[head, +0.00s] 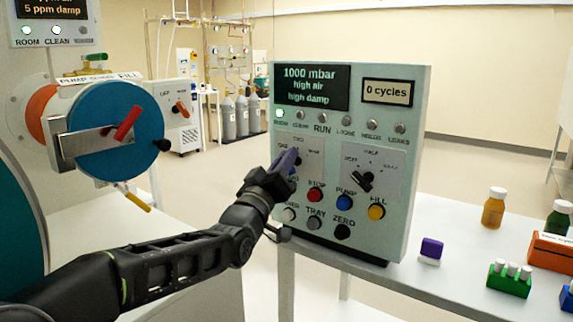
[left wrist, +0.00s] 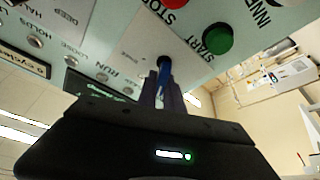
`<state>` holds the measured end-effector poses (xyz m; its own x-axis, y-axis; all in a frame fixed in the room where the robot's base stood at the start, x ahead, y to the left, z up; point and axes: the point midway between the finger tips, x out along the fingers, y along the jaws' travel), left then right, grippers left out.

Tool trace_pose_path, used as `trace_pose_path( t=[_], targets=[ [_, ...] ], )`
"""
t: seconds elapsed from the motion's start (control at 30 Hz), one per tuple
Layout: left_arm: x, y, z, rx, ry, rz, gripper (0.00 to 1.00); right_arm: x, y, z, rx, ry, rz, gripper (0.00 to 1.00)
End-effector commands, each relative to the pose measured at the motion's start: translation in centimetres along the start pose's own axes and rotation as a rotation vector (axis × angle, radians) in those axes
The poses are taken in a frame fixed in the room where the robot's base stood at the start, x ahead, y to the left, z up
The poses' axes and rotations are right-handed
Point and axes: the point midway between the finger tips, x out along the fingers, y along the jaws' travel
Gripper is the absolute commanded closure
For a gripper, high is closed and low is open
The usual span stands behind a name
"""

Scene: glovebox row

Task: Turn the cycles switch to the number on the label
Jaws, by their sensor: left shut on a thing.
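The pale green control panel (head: 345,135) stands upright on the bench. Its left switch plate (head: 313,150) carries number words around a selector switch, with ONE and TWO partly readable. My left gripper (head: 289,160) is shut on the cycles switch there and hides most of it. In the left wrist view, a blue switch (left wrist: 164,73) sits between the fingertips. Its pointing direction is hard to tell. A yellowish plate (head: 387,91) on the panel reads "0 cycles". The right plate has a black knob (head: 361,181). My right gripper is not in view.
Below the switches are a red STOP button (head: 315,194), a blue PUMP button (head: 344,202) and a yellow FILL button (head: 376,212). The green START button (left wrist: 218,39) is close to my fingers. A purple-topped block (head: 431,249) and bottles stand right of the panel.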

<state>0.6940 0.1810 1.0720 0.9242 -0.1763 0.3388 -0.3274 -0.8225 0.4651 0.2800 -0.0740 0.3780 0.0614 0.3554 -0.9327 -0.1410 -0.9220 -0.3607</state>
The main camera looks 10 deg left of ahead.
Motion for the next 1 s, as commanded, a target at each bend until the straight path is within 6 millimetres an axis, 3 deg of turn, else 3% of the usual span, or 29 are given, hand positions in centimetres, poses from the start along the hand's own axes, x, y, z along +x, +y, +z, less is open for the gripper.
trace_pose_path(
  t=[0.03, 0.07, 0.3, 0.67, 1.0],
  targets=[
    [0.0, 0.0, 0.0, 0.001, -0.001, 0.000, 1.00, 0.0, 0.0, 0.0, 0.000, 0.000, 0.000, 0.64],
    [0.0, 0.0, 0.0, 0.001, -0.001, 0.000, 0.87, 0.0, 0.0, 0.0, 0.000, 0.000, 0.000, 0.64],
    [0.0, 0.0, 0.0, 0.003, -0.001, 0.000, 0.67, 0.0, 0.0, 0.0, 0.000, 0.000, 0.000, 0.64],
    [-0.5, 0.0, 0.0, 0.004, 0.000, 0.001, 0.67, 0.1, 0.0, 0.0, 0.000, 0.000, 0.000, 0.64],
    [-5.6, -0.1, 0.0, 0.004, 0.001, 0.000, 0.67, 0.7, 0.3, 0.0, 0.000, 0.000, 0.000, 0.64]
  ],
)
